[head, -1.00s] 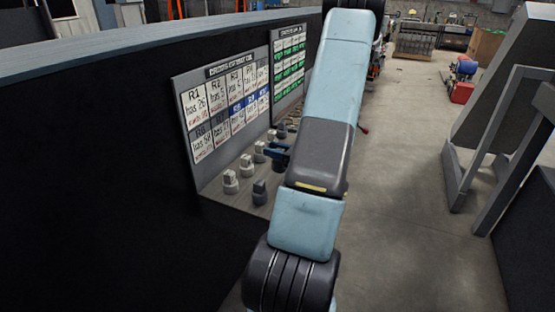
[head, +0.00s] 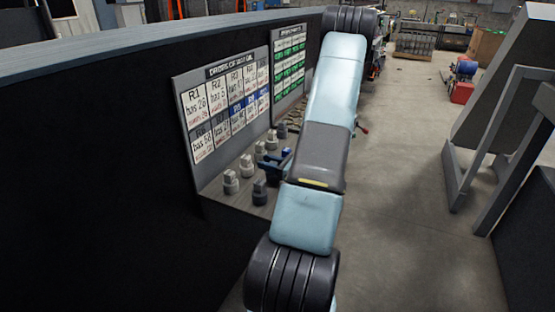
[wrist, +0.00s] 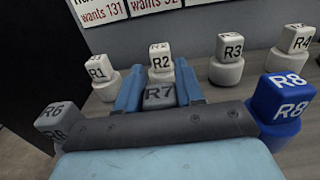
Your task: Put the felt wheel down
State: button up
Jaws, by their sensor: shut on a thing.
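In the wrist view, my gripper (wrist: 159,88) has its two blue fingers on either side of a grey block marked R7 (wrist: 159,97) and is shut on it. The block's lower part is hidden by my gripper's dark edge. I cannot make out anything that is clearly a felt wheel. In the head view, my gripper (head: 277,167) is low over the shelf (head: 222,199), among the labelled pieces. Whether the R7 block touches the shelf cannot be seen.
White pieces R1 (wrist: 99,72), R2 (wrist: 161,60), R3 (wrist: 228,60) and R4 (wrist: 292,45) stand behind. Grey R6 (wrist: 55,118) is left and blue R8 (wrist: 275,105) right, both close. A sign board (head: 224,107) rises behind the shelf.

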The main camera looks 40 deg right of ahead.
jog(key=shift+f, duration=0.1)
jog(key=o, duration=1.1)
